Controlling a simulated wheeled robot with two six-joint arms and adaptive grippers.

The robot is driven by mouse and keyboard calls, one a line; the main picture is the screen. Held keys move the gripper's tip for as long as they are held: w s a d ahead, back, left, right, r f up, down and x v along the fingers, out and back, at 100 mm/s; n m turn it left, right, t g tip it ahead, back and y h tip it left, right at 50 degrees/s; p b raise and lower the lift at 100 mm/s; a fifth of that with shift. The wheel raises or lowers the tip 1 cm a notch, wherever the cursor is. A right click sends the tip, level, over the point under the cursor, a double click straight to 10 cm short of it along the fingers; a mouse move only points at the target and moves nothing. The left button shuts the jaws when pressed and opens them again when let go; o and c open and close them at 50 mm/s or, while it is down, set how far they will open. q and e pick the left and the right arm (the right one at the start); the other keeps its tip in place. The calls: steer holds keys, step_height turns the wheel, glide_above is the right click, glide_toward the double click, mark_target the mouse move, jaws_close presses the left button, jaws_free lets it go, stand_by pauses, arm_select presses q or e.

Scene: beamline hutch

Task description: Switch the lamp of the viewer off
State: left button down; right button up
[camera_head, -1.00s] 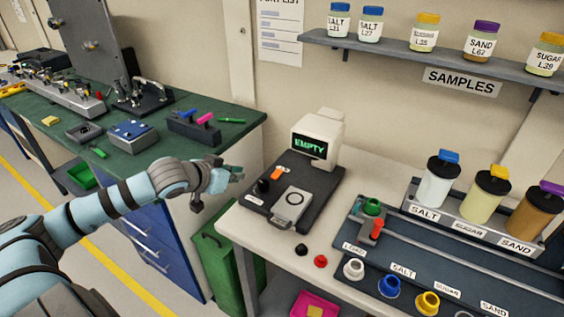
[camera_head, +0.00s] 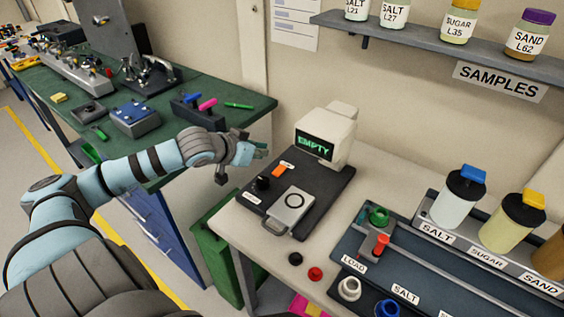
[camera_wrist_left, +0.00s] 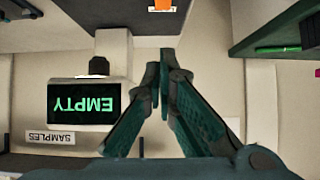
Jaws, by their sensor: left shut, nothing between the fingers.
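The viewer has a dark base (camera_head: 312,181) and a cream-coloured display head (camera_head: 339,132) whose screen reads EMPTY in green. An orange switch (camera_head: 282,170) sits on the base near its back left, with a black knob (camera_head: 261,184) in front of it. A grey plate with a ring mark (camera_head: 291,207) lies on the base. My left gripper (camera_head: 263,151) is shut and empty, just above and left of the orange switch, apart from it. In the left wrist view, its fingertips (camera_wrist_left: 164,62) meet below an orange part (camera_wrist_left: 162,5) at the top edge. My right gripper is not seen.
A green bench (camera_head: 160,160) with tools and small boxes stands at the left. A black cap (camera_head: 295,259) and a red cap (camera_head: 315,274) lie in front of the viewer. A dark rack (camera_head: 410,270) and lidded jars (camera_head: 459,197) stand at the right.

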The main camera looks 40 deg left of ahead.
arm_select(q)
steer(key=b, duration=0.2)
glide_above(281, 171)
step_height(281, 171, down, 6)
steer(key=shift+s+d+f, duration=0.15)
steer(key=shift+f, duration=0.05)
step_height(281, 171, down, 3)
steer(key=shift+r, duration=0.15)
steer(key=shift+f, duration=0.55)
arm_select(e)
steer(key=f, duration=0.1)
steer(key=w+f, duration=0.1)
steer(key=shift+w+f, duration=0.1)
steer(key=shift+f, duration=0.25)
